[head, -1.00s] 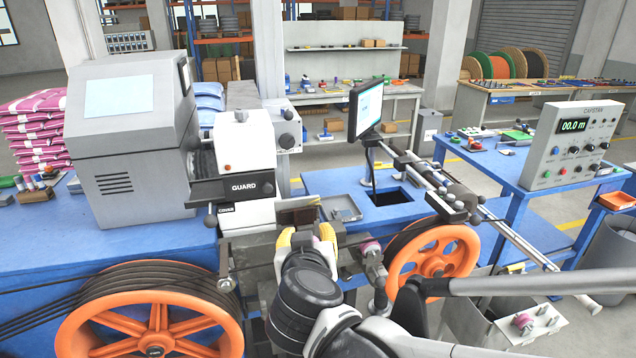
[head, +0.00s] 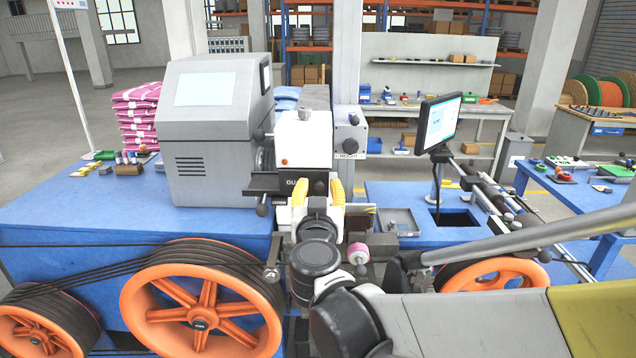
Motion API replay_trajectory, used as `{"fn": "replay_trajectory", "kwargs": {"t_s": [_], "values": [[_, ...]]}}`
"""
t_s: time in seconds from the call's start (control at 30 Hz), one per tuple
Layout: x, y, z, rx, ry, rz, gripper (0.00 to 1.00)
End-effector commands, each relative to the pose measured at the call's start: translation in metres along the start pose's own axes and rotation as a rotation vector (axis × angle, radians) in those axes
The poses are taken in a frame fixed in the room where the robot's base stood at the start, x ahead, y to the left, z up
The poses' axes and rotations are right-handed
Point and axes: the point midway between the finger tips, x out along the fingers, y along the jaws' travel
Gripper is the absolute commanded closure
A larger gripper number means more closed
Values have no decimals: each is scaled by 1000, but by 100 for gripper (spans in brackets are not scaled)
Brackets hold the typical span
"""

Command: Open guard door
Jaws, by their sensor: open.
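The guard (head: 262,184) is a dark panel on the front of the white machine head (head: 305,140). Only the start of its "GUARD" label shows, because my gripper hides the rest. A dark round knob (head: 262,209) sits at its lower left. My gripper (head: 318,192) is open, with its two yellow fingertips pointing up in front of the guard's right part. Nothing shows between the fingers. I cannot tell whether they touch the panel. The guard looks closed.
A grey cabinet with a screen (head: 207,110) stands left of the head. Orange pulleys (head: 203,318) with black cable are in front of the blue bench (head: 90,225). A monitor (head: 438,123) and a shallow grey tray (head: 400,222) are to the right.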

Motion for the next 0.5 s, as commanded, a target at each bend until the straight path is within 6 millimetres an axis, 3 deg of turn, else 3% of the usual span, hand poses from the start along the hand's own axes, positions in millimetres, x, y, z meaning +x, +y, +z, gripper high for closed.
{"fn": "replay_trajectory", "kwargs": {"t_s": [0.37, 0.5], "values": [[7, 0, 0, 0, 0, 0, 59], [7, 0, 0, 0, 0, 0, 100]]}}
